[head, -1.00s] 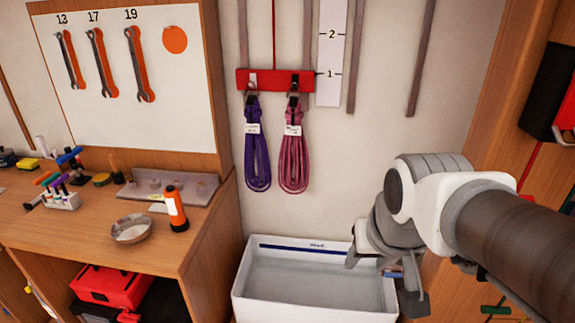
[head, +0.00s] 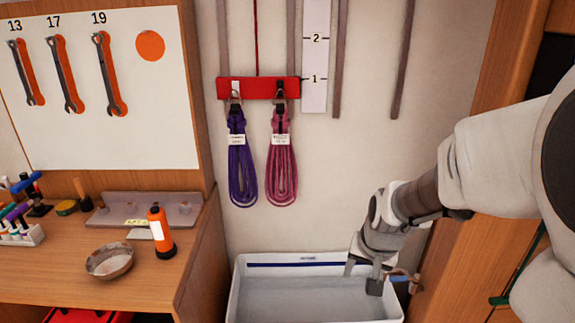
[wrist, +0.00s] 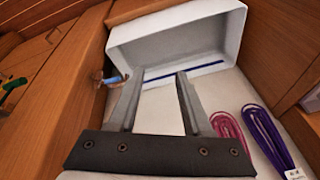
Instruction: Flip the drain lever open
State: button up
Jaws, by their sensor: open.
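A small lever with a blue grip (head: 400,278) sticks out at the right side of the white basin (head: 250,291). In the wrist view the blue grip (wrist: 112,79) shows just left of my left-hand finger, beside the basin wall (wrist: 122,42). My gripper (head: 362,277) is open and empty, pointing down over the right end of the basin. In the head view both fingers are left of the blue grip, the nearer one close to it. I cannot tell whether they touch. The fingers also show in the wrist view (wrist: 157,78), spread apart. The lever's mount is partly hidden.
Purple (head: 241,170) and pink (head: 281,165) coiled lines hang from a red rack (head: 258,88) above the basin. A wooden bench (head: 125,268) with a bowl (head: 109,261) and an orange bottle (head: 159,232) stands left. A wooden cabinet side rises close on the right.

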jog(key=w+d+f+m+y+b, duration=0.1)
jog(key=w+d+f+m+b, duration=0.15)
jog(key=f, duration=0.85)
jog(key=w+d+f+m+b, duration=0.1)
jog(key=f+m+b, duration=0.15)
jog(key=f, duration=0.75)
jog(key=w+d+f+m+y+b, duration=0.1)
jog(key=f+m, duration=0.2)
jog(key=f, duration=0.8)
jog(key=s+a+f+m+b, duration=0.25)
jog(key=f+m, duration=0.35)
jog(key=f, duration=0.9)
jog(key=s+a+f+m+b, duration=0.2)
jog(key=s+f+m+b, duration=0.3)
jog(key=f, duration=0.9)
jog(key=shift+m, duration=0.3)
jog(key=b+x, duration=0.2)
jog(key=x, duration=0.4)
jog(key=w+b+x, duration=0.1)
jog(key=b+x, duration=0.1)
jog(key=x, duration=0.3)
jog(key=b+x, duration=0.2)
jog(key=x, duration=0.4)
jog(key=shift+w+a, duration=0.25)
jog(key=shift+w, duration=0.25)
jog(key=shift+r, duration=0.1)
jog(key=shift+c, duration=0.2)
grip_shut()
